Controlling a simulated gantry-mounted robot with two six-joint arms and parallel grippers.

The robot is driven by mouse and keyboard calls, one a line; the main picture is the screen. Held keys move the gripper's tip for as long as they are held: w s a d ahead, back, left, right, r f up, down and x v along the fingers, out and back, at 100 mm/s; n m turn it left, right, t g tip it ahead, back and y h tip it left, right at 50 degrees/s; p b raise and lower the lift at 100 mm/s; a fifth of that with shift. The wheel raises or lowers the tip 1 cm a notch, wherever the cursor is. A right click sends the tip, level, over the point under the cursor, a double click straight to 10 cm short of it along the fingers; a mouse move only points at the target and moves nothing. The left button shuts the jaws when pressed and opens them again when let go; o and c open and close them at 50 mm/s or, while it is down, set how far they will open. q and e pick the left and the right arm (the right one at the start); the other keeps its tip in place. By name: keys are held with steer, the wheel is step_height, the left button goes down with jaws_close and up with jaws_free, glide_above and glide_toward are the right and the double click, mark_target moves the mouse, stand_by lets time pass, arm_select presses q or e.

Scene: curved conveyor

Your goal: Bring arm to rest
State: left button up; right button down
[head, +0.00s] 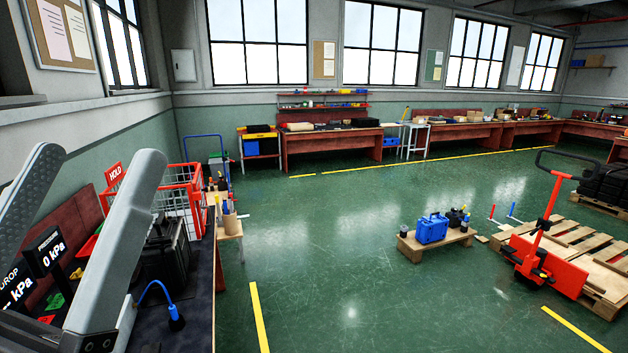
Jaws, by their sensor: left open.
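My left gripper (100,170) is large and close at the left edge of the head view. Its two grey fingers stand apart and point upward, with nothing between them. It is over the near workbench (196,318) and hides part of it. My right gripper is not in view.
The bench holds a black case (165,262), a blue cable (153,290) and pressure displays (47,250). A red wire basket (180,190) with a HOLD sign stands behind. A low bench with a blue case (432,229) and a red pallet jack (540,245) are right. The green floor between is clear.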

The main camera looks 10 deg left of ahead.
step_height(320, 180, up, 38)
steer(key=p, duration=3.5)
